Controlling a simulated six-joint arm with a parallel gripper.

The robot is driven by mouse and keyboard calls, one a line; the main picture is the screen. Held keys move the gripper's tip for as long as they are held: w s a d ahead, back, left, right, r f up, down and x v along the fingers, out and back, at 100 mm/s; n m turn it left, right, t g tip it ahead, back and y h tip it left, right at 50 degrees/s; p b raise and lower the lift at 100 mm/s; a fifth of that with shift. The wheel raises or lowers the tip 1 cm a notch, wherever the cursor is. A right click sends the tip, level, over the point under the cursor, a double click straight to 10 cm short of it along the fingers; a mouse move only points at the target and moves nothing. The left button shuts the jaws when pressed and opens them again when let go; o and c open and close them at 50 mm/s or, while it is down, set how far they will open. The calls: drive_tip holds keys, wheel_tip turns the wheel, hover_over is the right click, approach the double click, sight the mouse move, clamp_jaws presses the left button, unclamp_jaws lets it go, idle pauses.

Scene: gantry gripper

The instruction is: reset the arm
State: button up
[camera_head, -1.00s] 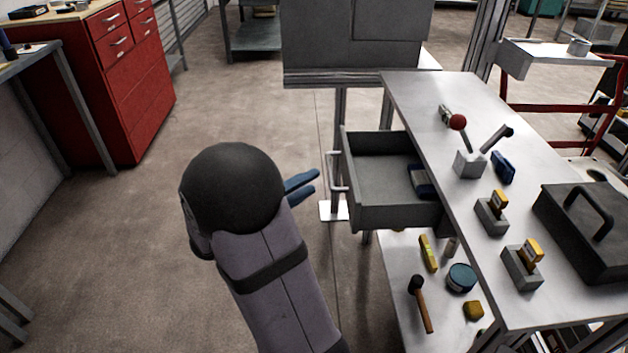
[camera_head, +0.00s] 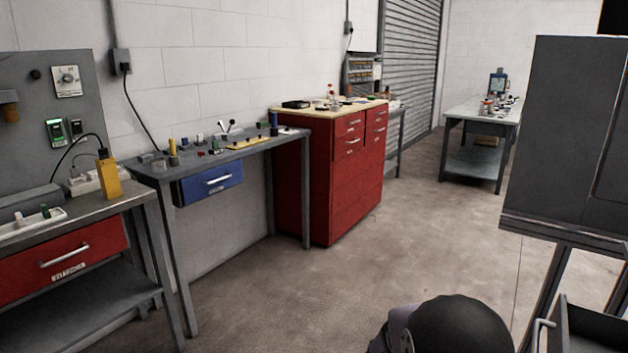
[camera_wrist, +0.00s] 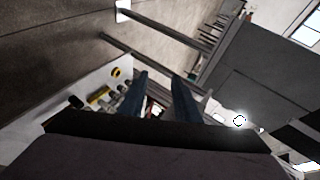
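My arm shows at the bottom right of the head view as a dark rounded joint; my gripper is outside that view. In the wrist view my gripper (camera_wrist: 160,92) shows as two blue fingers, parallel with a clear gap between them. I see nothing held between the fingertips. Past the fingers are a shelf with small items (camera_wrist: 108,95) and a grey cabinet (camera_wrist: 255,90), tilted in the picture.
A grey drawer (camera_head: 585,335) stands open at the bottom right of the head view, below a grey cabinet (camera_head: 560,140). A red cabinet (camera_head: 335,185) and a workbench with a blue drawer (camera_head: 212,184) line the wall. The floor (camera_head: 300,300) between is clear.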

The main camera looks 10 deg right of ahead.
drive_tip(key=w+a+f+n+t+y, duration=0.1)
drive_tip(key=a+f+n+y, duration=0.5)
drive_tip(key=a, duration=0.3)
drive_tip(key=w+a+f+n+y, duration=0.1)
drive_tip(key=a+f+n+y, duration=0.4)
drive_tip(key=a+n, duration=0.4)
drive_tip(key=s+a+f+n+g+y, duration=0.1)
drive_tip(key=s+a+n+g, duration=0.3)
drive_tip(key=s, duration=0.4)
drive_tip(key=s+a+n+g+y, duration=0.2)
drive_tip(key=s+a+n, duration=0.3)
drive_tip(key=s, duration=0.2)
drive_tip(key=s+d+r+n+g+h, duration=0.1)
drive_tip(key=s+n, duration=0.2)
drive_tip(key=s, duration=0.2)
wheel_tip(320, 180, up, 28)
drive_tip(key=w+n+t+h+p, duration=0.1)
drive_tip(key=n+p, duration=0.1)
drive_tip(key=p, duration=2.1)
drive_tip(key=shift+w+f+t, duration=0.2)
drive_tip(key=shift+t, duration=0.1)
drive_tip(key=shift+f, duration=0.15)
